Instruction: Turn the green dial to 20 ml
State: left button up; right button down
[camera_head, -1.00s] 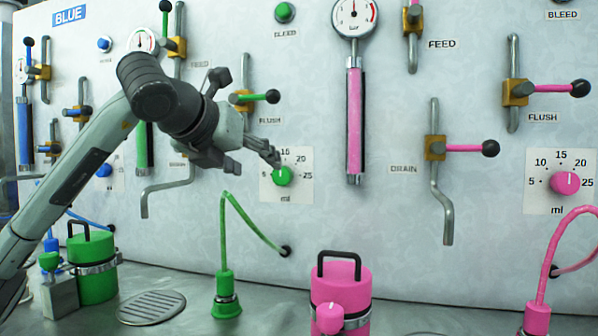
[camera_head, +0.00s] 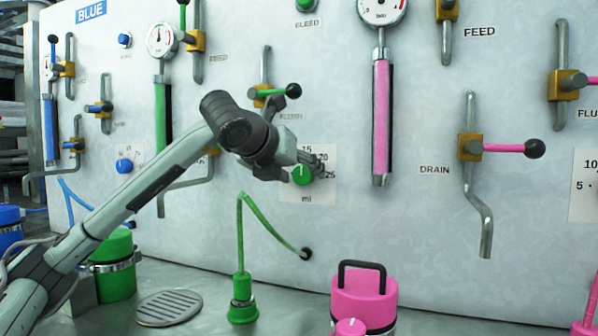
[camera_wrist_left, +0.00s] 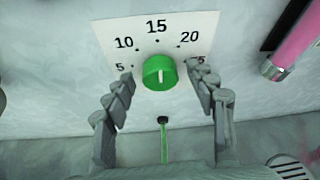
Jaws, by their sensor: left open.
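The green dial (camera_head: 302,175) sits on a white scale plate on the wall panel. It also shows in the left wrist view (camera_wrist_left: 160,72), where its white mark points up, about at 15. The 20 stands up and right of the dial. My left gripper (camera_head: 312,162) is at the dial and partly covers the plate in the head view. In the left wrist view my left gripper (camera_wrist_left: 160,78) is open, with one finger on each side of the dial. Gaps show between fingers and dial. My right gripper is not in view.
A green hose (camera_head: 241,230) runs to the panel below the dial. A pink gauge tube (camera_head: 381,115) is right of it, and a green-handled flush valve (camera_head: 270,92) above. A pink canister (camera_head: 364,292) and a green canister (camera_head: 117,270) stand on the bench.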

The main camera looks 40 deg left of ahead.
pick_arm(q)
jog(key=shift+c, duration=0.4)
jog(key=c, duration=1.1)
jog(key=shift+o, duration=0.2)
